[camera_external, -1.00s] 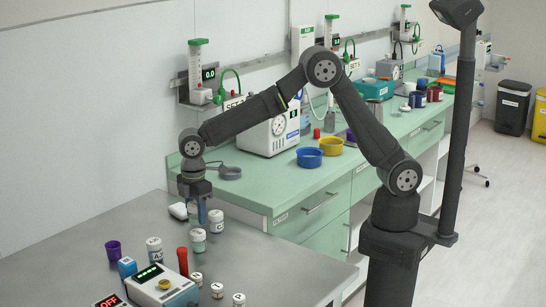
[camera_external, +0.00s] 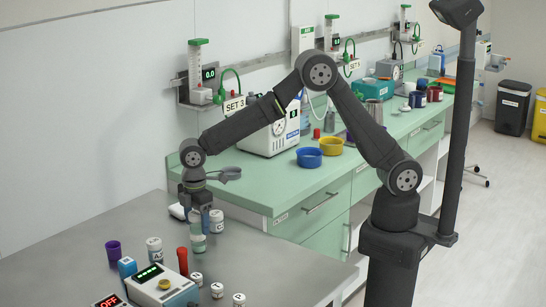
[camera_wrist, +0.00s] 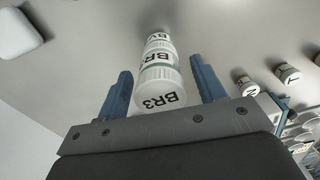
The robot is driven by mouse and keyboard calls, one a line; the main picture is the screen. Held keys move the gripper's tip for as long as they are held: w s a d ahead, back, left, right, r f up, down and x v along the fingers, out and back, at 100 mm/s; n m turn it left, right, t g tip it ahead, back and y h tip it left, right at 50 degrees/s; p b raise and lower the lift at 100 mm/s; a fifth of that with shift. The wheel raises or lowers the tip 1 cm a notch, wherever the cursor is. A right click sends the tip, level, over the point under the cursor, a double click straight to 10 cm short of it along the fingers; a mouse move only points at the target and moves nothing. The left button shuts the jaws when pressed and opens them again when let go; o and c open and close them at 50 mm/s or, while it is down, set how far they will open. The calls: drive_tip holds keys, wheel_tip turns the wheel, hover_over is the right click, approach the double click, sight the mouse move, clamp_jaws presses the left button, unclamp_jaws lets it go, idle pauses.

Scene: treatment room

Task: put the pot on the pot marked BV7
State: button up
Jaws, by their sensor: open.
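My gripper (camera_wrist: 160,88) is open, with one blue finger on each side of this pot and gaps to both. In the external view my gripper (camera_external: 200,226) is low over the pot, overlapping its top. A white pot (camera_external: 216,222) stands just right of the gripper in the external view.
Small labelled pots (camera_external: 197,279) stand nearer the camera. A white rounded object (camera_external: 178,210) lies behind. The table's right side is clear.

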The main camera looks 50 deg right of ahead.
sight(196, 213)
wheel_tip(196, 213, up, 12)
drive_tip(key=shift+r, duration=0.1)
idle(0.5)
wheel_tip(196, 213, down, 13)
drive_tip(key=shift+r, duration=2.35)
